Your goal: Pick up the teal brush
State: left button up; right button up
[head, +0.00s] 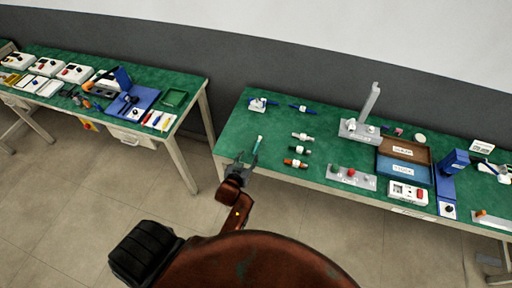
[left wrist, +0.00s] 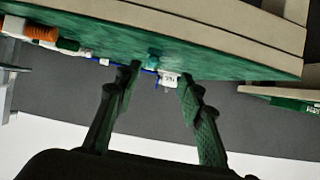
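The teal brush (head: 258,143) lies near the left front corner of the right-hand green table, a thin stick with a pale teal end. My left gripper (head: 243,160) is at the table's front edge, just short of the brush. In the left wrist view a small teal piece (left wrist: 155,54), seemingly the brush, shows between and beyond the fingertips. The fingers of my left gripper (left wrist: 160,75) are spread apart with nothing between them. Whether a finger touches the brush cannot be told. My right gripper is not in view.
The green table (head: 235,135) holds several small valve-like parts (head: 301,137) right of the brush, a grey metal stand (head: 360,129) and a brown and blue tray (head: 402,170). A second green table (head: 190,80) stands to the left, across a floor gap.

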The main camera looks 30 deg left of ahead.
aim_at(256, 147)
pick_arm(q)
jog(key=shift+w+d+r+t, duration=0.1)
jog(key=shift+w+t, duration=0.05)
jog(key=shift+w, duration=0.35)
jog(key=shift+w+d+r+t, duration=0.1)
jog(key=shift+w+t, duration=0.05)
jog(key=shift+w, duration=0.3)
jog(key=b+x, duration=0.1)
jog(key=x, duration=0.6)
jog(key=shift+w+f, duration=0.1)
jog(key=shift+w, duration=0.15)
jog(key=shift+c, duration=0.3)
grip_shut()
